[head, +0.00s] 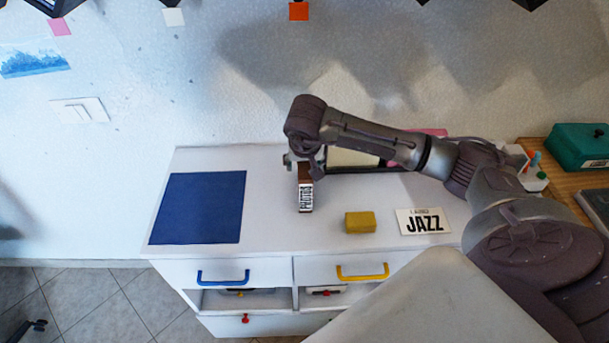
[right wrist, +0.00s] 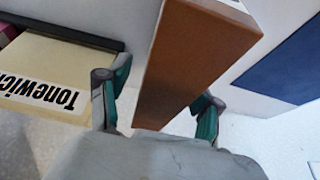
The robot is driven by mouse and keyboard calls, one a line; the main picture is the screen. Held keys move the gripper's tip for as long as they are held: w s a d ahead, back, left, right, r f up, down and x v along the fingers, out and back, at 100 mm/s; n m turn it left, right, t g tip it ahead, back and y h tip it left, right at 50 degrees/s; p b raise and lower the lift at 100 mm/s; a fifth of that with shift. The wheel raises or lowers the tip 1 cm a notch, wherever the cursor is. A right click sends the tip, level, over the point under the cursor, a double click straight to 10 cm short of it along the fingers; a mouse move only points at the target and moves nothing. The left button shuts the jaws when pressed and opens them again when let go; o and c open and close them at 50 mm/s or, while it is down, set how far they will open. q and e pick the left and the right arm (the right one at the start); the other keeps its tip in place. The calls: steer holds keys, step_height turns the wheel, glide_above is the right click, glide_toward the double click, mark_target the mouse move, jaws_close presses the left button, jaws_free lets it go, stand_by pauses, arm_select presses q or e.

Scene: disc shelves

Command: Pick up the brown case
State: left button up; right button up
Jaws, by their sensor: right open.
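The brown case (head: 305,181) stands upright and narrow on the white cabinet top, with a black-and-white label on its front end. My right gripper (head: 302,162) is over its back part in the head view and partly hides it. In the right wrist view the brown case (right wrist: 190,60) runs between the two open fingers of my right gripper (right wrist: 160,95). One finger is on each side of it, and I cannot tell whether either touches it. My left gripper is in neither view.
A blue mat (head: 200,208) lies left on the cabinet top (head: 275,225). A yellow block (head: 360,222) and a JAZZ card (head: 424,221) lie to the right. A cream case labelled Tonewick or similar (right wrist: 60,70) is close beside one finger. The wall is behind.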

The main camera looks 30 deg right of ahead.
stand_by(0.3)
jaws_close()
stand_by(0.3)
